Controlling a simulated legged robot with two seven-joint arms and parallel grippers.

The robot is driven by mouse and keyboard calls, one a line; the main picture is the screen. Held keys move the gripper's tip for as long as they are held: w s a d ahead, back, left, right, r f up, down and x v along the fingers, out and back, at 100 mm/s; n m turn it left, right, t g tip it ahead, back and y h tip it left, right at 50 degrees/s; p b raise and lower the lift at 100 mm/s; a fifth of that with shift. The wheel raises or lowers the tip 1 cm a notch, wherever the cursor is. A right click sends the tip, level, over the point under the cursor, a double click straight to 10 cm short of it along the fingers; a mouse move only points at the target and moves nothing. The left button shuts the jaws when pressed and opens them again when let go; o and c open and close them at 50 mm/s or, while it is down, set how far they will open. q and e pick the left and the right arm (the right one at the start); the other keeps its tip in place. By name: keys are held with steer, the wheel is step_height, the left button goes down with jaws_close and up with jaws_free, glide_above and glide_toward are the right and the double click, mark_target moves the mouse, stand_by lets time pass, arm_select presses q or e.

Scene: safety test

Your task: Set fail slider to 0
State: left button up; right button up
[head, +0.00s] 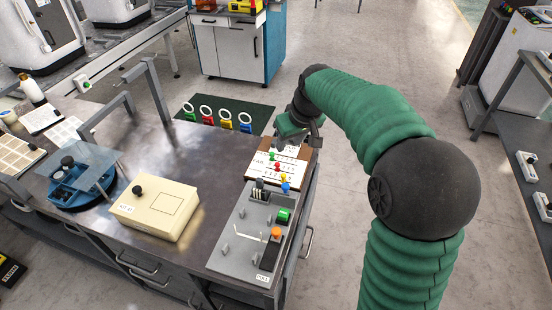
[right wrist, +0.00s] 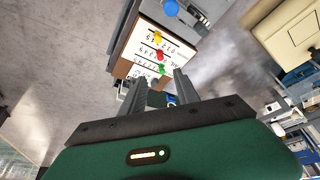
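The slider board (head: 262,176), a white panel with a brown wooden edge, lies at the right end of the dark table. It carries green (head: 272,155), red (head: 277,167), yellow (head: 284,178) and blue (head: 286,188) knobs on slots with number scales. The labels are too small to tell which is the fail slider. My right gripper (head: 298,140) is over the far edge of the board. In the right wrist view its two fingers (right wrist: 158,88) are apart and empty, with the green knob (right wrist: 162,69) nearest, just beyond the tips. My left gripper is not in view.
A grey panel (head: 229,247) with a green button and an orange knob lies in front of the board. A beige box (head: 155,208) and a blue round device (head: 70,197) stand to the left. A dark mat (head: 262,121) with coloured rings lies behind.

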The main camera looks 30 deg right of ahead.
mark_target(277, 164)
steer(key=b+x, duration=0.3)
steer(key=x, duration=1.1)
steer(key=shift+w+f, duration=0.15)
steer(key=shift+f, duration=0.05)
steer(key=shift+w+f, duration=0.2)
steer(key=shift+s+r, duration=0.1)
jaws_close()
steer(key=shift+a, duration=0.1)
